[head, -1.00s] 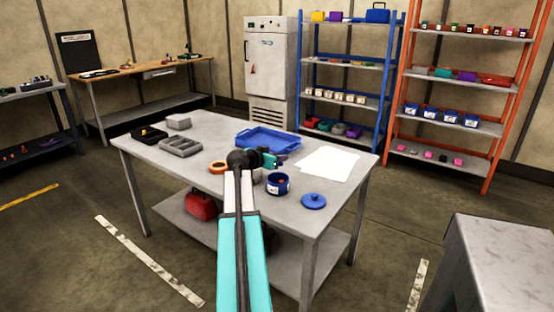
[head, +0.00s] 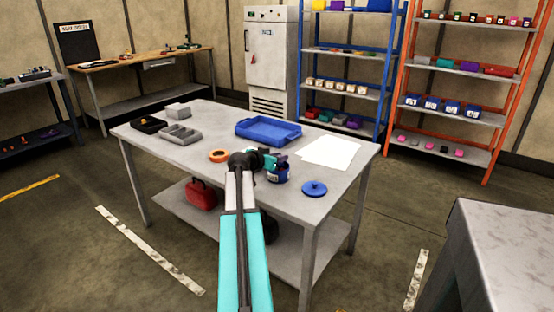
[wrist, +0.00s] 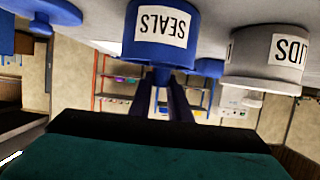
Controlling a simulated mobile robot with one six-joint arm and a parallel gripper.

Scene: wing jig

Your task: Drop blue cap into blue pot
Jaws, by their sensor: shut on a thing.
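The blue pot (head: 278,175) stands on the grey table, right under my gripper (head: 281,160). The wrist view is upside down and shows the blue pot (wrist: 160,38) with a white SEALS label. My gripper's dark fingers (wrist: 165,90) are shut on a small blue piece, the blue cap (wrist: 162,76). The cap is at the pot's mouth. I cannot tell whether it is just above the rim or partly inside. The pot's inside is hidden.
A blue lid with a knob (head: 314,188) lies right of the pot. A grey labelled pot (wrist: 265,55) stands close beside it. A blue tray (head: 268,131), orange ring (head: 218,156), white paper (head: 330,152) and grey divided tray (head: 181,135) are on the table (head: 215,120).

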